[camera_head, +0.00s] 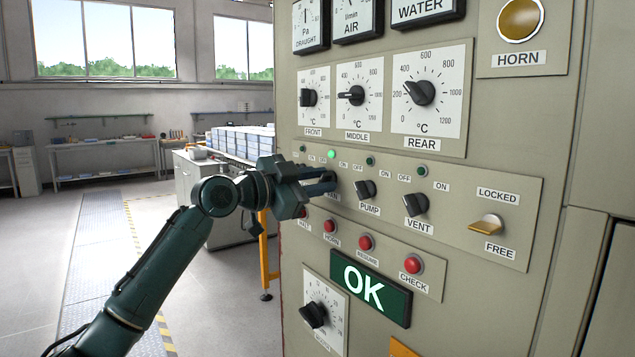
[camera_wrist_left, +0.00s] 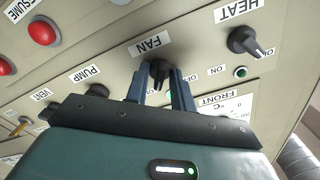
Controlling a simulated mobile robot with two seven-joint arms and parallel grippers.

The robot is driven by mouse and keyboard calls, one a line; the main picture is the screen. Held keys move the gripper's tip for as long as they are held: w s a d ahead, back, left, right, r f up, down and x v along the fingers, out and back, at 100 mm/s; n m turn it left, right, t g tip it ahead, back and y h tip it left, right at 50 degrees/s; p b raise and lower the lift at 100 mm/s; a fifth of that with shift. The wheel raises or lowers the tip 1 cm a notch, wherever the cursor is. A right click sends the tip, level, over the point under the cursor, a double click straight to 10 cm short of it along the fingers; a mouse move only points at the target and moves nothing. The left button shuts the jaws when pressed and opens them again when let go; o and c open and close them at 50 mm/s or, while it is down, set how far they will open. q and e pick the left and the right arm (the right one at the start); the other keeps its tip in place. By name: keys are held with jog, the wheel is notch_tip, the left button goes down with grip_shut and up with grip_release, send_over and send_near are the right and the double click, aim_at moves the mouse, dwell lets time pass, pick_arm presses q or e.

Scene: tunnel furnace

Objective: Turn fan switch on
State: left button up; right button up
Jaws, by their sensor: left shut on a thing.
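The control panel (camera_head: 450,195) carries a row of black rotary switches. My left gripper (camera_head: 328,184) reaches in from the left. In the left wrist view its two fingers (camera_wrist_left: 161,88) are shut around the fan switch (camera_wrist_left: 159,70), under the upside-down FAN label (camera_wrist_left: 151,43). In the head view the fingers hide most of this switch. The lamp above it (camera_head: 331,154) shines brighter green than the other lamps in the row. My right gripper is in neither view.
The pump switch (camera_head: 365,189) and vent switch (camera_head: 415,204) stick out right of the fingers. The heat switch (camera_wrist_left: 245,41) shows in the wrist view. Red buttons (camera_head: 366,242) and an OK display (camera_head: 370,288) sit below. Left of the panel the floor is open.

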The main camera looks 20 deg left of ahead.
pick_arm(q)
jog(key=o, duration=0.6)
jog(key=shift+o, duration=0.2)
